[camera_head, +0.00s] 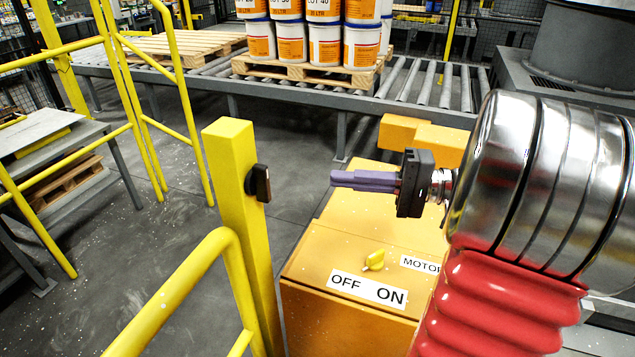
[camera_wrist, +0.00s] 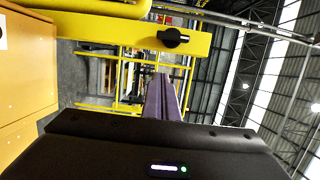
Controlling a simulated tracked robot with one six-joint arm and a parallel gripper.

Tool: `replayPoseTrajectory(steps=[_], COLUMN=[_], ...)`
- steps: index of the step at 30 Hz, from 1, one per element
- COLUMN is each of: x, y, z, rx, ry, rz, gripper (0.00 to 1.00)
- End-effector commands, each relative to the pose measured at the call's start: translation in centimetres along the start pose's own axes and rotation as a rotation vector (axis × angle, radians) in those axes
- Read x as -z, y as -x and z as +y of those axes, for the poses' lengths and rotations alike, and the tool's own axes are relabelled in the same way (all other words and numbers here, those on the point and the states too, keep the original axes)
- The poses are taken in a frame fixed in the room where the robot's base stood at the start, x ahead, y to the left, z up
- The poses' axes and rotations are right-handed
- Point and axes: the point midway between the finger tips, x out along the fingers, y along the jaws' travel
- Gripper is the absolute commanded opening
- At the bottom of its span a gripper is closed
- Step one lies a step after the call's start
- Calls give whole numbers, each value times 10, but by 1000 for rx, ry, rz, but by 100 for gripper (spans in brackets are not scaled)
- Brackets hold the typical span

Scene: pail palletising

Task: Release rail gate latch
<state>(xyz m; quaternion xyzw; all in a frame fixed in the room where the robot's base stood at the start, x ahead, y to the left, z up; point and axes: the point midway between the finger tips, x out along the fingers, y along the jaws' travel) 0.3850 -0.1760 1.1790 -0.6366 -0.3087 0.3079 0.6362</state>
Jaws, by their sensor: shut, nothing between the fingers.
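A black latch handle (camera_head: 259,183) sits on the side of the yellow gate post (camera_head: 232,190) in the head view. It also shows in the wrist view as a black knob (camera_wrist: 173,38) on a yellow bar, above the fingertips in the picture. My gripper (camera_head: 334,180) has purple fingers, shut and empty, pointing left towards the post. In the head view, a gap lies between the fingertips and the latch. In the wrist view, the closed fingers (camera_wrist: 161,80) point away from the camera.
A yellow rail (camera_head: 185,290) curves in front of the post. Behind, a roller conveyor (camera_head: 420,85) carries a pallet (camera_head: 300,72) of white-and-orange pails (camera_head: 325,45).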

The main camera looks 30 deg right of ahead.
Motion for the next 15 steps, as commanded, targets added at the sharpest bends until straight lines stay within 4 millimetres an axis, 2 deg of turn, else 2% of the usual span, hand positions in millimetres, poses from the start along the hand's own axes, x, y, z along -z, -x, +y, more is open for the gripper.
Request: replayPoseTrajectory(steps=[15], x=[-1], y=[-62], z=[0], rx=[0], ry=[-1], rz=[-3], gripper=[0])
